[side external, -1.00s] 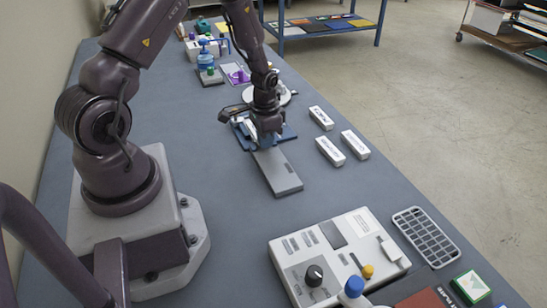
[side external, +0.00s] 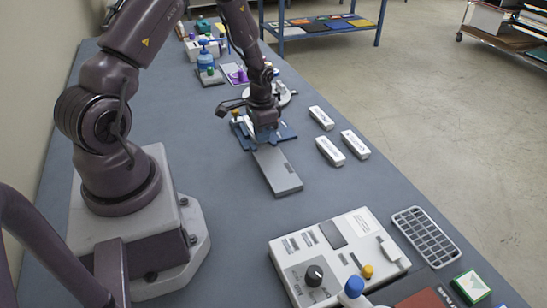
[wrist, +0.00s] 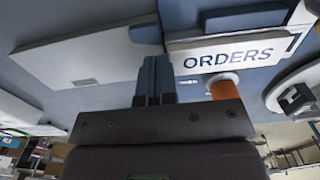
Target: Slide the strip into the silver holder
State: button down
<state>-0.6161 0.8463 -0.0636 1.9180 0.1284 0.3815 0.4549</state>
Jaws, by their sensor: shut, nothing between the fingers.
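The strip, white with dark letters reading ORDERS (wrist: 236,54), lies right of my fingers in the wrist view. In the side view my gripper hides it. The silver holder (side external: 279,172) is a long flat grey piece on the bench, extending toward the camera from under my gripper (side external: 265,138). In the wrist view the holder (wrist: 90,55) lies to the left. My blue fingers (wrist: 154,65) are together and empty, low at the junction between holder and strip. Whether they touch the strip, and whether its end is inside the holder, I cannot tell.
A blue fixture (side external: 287,132) with an orange knob (side external: 236,115) is around my gripper. Several white labelled blocks (side external: 330,151) stand to the right. A control panel (side external: 363,226) is nearer the camera. The bench left of the holder is clear.

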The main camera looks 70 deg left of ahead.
jog(key=shift+a, duration=0.15)
jog(key=shift+a, duration=0.65)
jog(key=shift+d, duration=0.2)
jog(key=shift+d, duration=0.35)
notch_tip(320, 180, up, 12)
dwell(1.2)
